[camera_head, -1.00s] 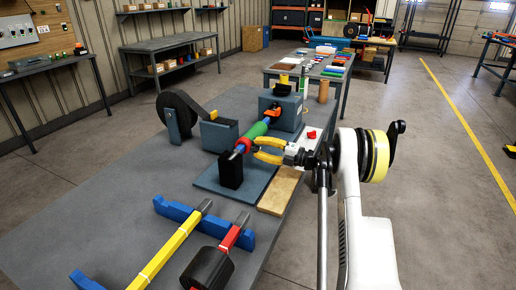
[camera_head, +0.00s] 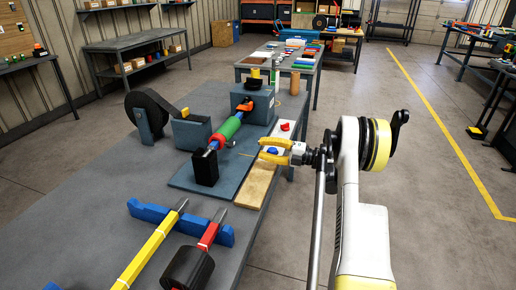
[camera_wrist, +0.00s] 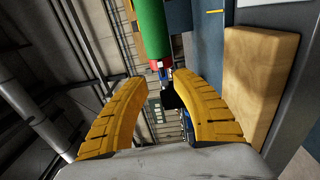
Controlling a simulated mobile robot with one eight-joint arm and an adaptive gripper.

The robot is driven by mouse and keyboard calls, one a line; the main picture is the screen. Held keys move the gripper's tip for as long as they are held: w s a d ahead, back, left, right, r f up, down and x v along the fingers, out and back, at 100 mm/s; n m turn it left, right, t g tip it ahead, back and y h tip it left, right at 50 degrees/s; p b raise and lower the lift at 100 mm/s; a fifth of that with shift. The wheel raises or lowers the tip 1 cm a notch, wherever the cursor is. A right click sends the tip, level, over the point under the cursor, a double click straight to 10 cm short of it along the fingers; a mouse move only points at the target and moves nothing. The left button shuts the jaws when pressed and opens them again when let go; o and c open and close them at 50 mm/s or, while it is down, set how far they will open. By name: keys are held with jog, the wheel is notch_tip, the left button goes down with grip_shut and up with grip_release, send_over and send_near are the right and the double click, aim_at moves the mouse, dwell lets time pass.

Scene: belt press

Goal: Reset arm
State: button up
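The press has a green roller (camera_head: 228,128) with red and blue parts, running between a grey block (camera_head: 252,102) and a black block (camera_head: 206,168). The roller also shows beyond the fingers in the wrist view (camera_wrist: 153,28). In the head view, the fingertips are to the right of the roller, with a visible gap.
A wooden block (camera_head: 255,186) lies beside the press; it is right of the fingers in the wrist view (camera_wrist: 258,75). A white panel with a red button (camera_head: 285,127) is close behind my gripper. Yellow (camera_head: 150,250) and red (camera_head: 210,232) bars rest in front. Open floor lies right.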

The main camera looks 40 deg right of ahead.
dwell(0.3)
jog(key=w+a+r+m+t+h, duration=0.2)
jog(key=w+r+m+t, duration=0.1)
jog(key=r, duration=0.7)
jog(key=w+a+r+m+t+h, duration=0.1)
jog(key=w+r+m+t+h, duration=0.15)
jog(key=r, duration=0.65)
jog(key=s+a+r+m+t+h, duration=0.1)
jog(key=a+r+m+h, duration=0.1)
jog(key=r+m+h, duration=0.35)
jog(key=s+a+r+m+h, duration=0.2)
jog(key=a+r+m+h, duration=0.1)
jog(key=r+m+h, duration=0.3)
jog(key=s+a+f+m+g+y, duration=0.1)
jog(key=s+a+f+m+g, duration=0.2)
jog(key=s+a+f, duration=0.4)
jog(key=s+a+f+m+g+y, duration=0.1)
jog(key=s+a+f+m+g, duration=0.2)
jog(key=s, duration=1.2)
jog(key=s+a+f+m+g+y, duration=0.2)
jog(key=s+a+f+g, duration=0.5)
jog(key=s+a+f, duration=0.4)
notch_tip(320, 180, down, 2)
jog(key=shift+s+a+f+m, duration=0.25)
jog(key=shift+a+m, duration=0.25)
jog(key=shift+a, duration=0.25)
